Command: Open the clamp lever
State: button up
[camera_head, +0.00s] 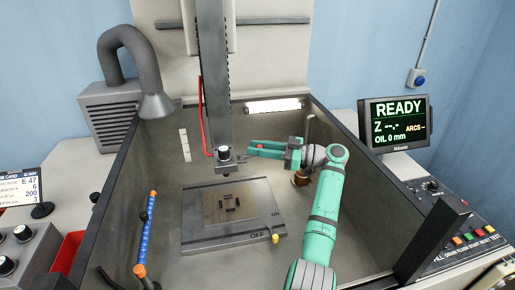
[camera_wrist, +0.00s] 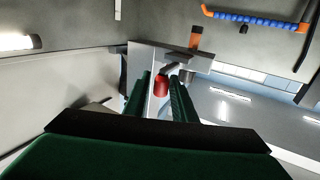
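The clamp lever with its red end (camera_wrist: 160,86) shows in the wrist view, its dark arm running to the clamp at the foot of the vertical column. In the head view the clamp head (camera_head: 224,154) hangs above the work plate. My gripper (camera_head: 251,148) reaches in from the right, its fingertips just right of the clamp head. In the wrist view my gripper (camera_wrist: 160,76) has its two green fingers apart, one on each side of the red end. Narrow gaps seem to show beside it; whether either finger touches it is hard to tell.
A work plate (camera_head: 200,235) with a yellow-tipped ON/OFF lever (camera_head: 275,238) lies on the tank floor below. A blue segmented hose (camera_head: 149,222) stands at the tank's left. The tank walls surround my arm. A monitor (camera_head: 395,123) reads READY at the right.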

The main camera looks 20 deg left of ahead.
jog(key=shift+w+d, duration=0.1)
jog(key=shift+d, duration=0.15)
jog(key=shift+a+r, duration=0.1)
jog(key=shift+r, duration=0.5)
jog(key=s+d+r, duration=0.3)
jog(key=s+r, duration=0.9)
jog(key=s, duration=0.1)
jog(key=shift+s, duration=0.35)
jog(key=shift+d+f, duration=0.1)
